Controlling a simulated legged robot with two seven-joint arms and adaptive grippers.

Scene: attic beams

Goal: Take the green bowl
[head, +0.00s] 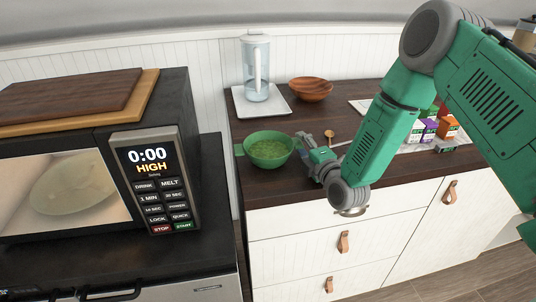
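The green bowl (268,163) stands upright on the dark wooden counter and holds a green, soup-like filling. It has small side handles; the left one shows plainly. My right gripper (302,146) is at the bowl's right rim, at the end of my green arm that reaches in from the right. Its fingers are small and partly overlap the rim. I cannot tell whether they are closed on the bowl or only beside it. My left gripper is not in view.
A microwave (65,190) with cutting boards on top stands at left. Behind the bowl are a pitcher (256,72) on a white tray and a wooden bowl (310,89). A wooden spoon (329,134) and several small cartons (430,128) lie to the right.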

